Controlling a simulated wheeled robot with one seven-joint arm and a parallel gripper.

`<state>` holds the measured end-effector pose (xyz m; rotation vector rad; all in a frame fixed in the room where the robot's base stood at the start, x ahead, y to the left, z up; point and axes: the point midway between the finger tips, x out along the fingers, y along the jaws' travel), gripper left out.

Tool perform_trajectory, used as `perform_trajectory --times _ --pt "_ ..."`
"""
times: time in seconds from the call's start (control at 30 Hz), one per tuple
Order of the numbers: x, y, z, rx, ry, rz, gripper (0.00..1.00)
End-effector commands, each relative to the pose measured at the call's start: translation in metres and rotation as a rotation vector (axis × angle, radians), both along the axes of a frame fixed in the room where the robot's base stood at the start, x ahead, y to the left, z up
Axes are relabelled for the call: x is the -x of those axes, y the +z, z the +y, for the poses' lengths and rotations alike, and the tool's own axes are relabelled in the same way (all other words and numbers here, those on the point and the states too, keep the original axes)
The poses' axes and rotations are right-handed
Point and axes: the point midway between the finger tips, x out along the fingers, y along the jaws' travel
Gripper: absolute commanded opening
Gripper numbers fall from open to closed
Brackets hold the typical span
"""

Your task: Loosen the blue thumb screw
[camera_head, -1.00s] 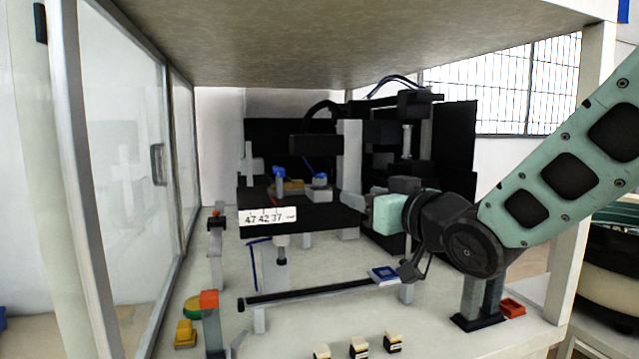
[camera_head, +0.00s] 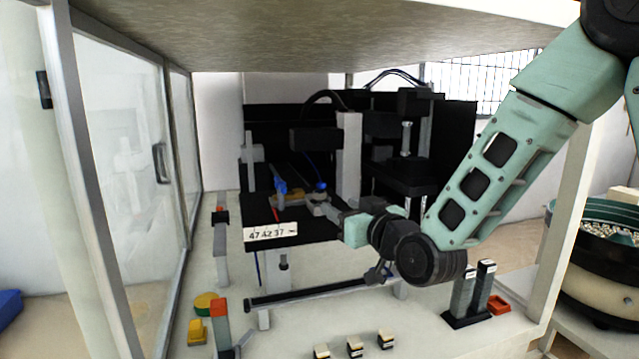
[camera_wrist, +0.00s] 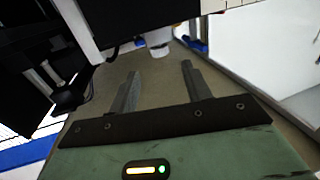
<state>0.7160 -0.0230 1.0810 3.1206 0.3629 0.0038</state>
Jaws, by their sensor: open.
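Two small blue parts show on the black machine platform in the head view: a blue knob (camera_head: 321,186) above a grey mount, and a taller blue part (camera_head: 281,186) to its left. I cannot tell for sure which is the thumb screw. My gripper (camera_head: 320,205) reaches in from the right, close by the blue knob; contact cannot be told. In the wrist view my gripper (camera_wrist: 160,70) is open, with nothing between its fingers. A pale cylinder (camera_wrist: 158,46) stands just beyond the fingertips. A blue piece (camera_wrist: 196,44) lies farther right.
The number plate (camera_head: 270,232) is on the platform's front edge. A black rail (camera_head: 305,294) crosses the table below. Glass panels (camera_head: 125,170) close the left side. Black machinery (camera_head: 405,175) rises behind the gripper. Small blocks (camera_head: 354,346) lie at the front.

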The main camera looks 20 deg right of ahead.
Motion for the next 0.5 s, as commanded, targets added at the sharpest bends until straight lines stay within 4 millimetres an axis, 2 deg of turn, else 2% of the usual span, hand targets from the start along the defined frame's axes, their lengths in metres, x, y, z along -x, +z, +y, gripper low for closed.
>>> perform_trajectory --times 0.1,0.3,0.5 --pt "-0.026 -0.001 0.006 -0.004 0.000 0.002 0.49" --pt "-0.064 -0.001 0.015 -0.003 0.001 0.003 0.49" --pt "-0.088 -0.002 0.021 -0.001 0.000 0.002 0.49"
